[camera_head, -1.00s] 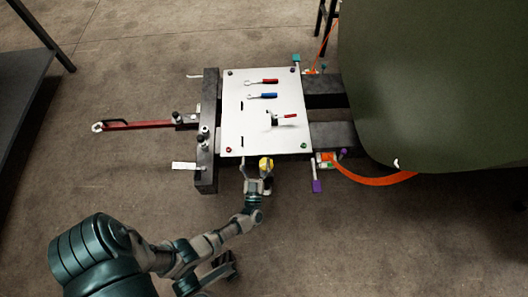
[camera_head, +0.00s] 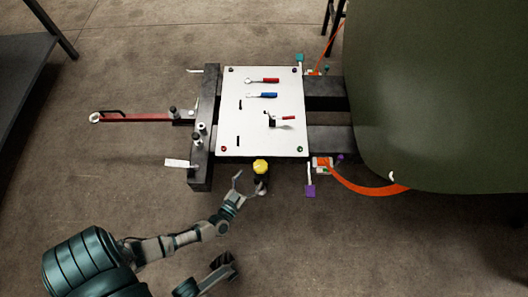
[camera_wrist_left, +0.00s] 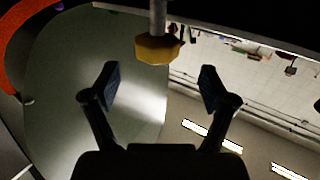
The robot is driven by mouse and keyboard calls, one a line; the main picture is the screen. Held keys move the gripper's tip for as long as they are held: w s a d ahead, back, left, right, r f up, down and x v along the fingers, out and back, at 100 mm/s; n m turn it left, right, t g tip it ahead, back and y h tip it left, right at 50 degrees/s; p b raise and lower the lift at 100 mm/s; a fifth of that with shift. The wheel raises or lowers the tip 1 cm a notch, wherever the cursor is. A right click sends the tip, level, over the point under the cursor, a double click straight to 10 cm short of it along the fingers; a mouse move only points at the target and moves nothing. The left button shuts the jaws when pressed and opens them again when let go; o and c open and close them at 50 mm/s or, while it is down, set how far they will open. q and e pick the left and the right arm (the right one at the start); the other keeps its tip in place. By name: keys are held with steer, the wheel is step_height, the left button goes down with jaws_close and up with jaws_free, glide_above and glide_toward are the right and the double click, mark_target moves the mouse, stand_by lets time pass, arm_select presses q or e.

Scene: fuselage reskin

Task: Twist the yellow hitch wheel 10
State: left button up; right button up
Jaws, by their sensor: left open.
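The yellow hitch wheel (camera_head: 260,166) sits on a dark post just off the near edge of the white panel. In the left wrist view the wheel (camera_wrist_left: 158,48) hangs at the end of a grey shaft. It shows ahead of the fingers, in the gap between them, and touches neither. My left gripper (camera_head: 250,182) is open and empty, just below the wheel in the head view. Its two dark finger pads (camera_wrist_left: 160,87) are spread wide in the wrist view.
The white panel (camera_head: 225,130) carries a red-handled tool (camera_head: 265,80), a blue-handled tool (camera_head: 263,95) and another red-handled piece (camera_head: 288,118). A red tow bar (camera_head: 135,118) extends left. A large green fuselage (camera_head: 440,90) fills the right. An orange strap (camera_head: 365,188) runs to it.

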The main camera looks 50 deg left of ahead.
mark_target(257, 172)
arm_select(q)
steer(key=x, duration=0.2)
steer(key=b+x, duration=0.1)
steer(key=x, duration=0.3)
steer(key=shift+w+d+b, duration=0.1)
steer(key=shift+d+b, duration=0.3)
steer(key=shift+w+a+r, duration=0.1)
steer(key=shift+w+a, duration=0.05)
steer(key=shift+w, duration=0.15)
steer(key=shift+w+a, duration=0.2)
steer(key=shift+a, duration=0.15)
steer(key=shift+d+r, duration=0.1)
steer(key=shift+d, duration=0.1)
steer(key=c, duration=1.2)
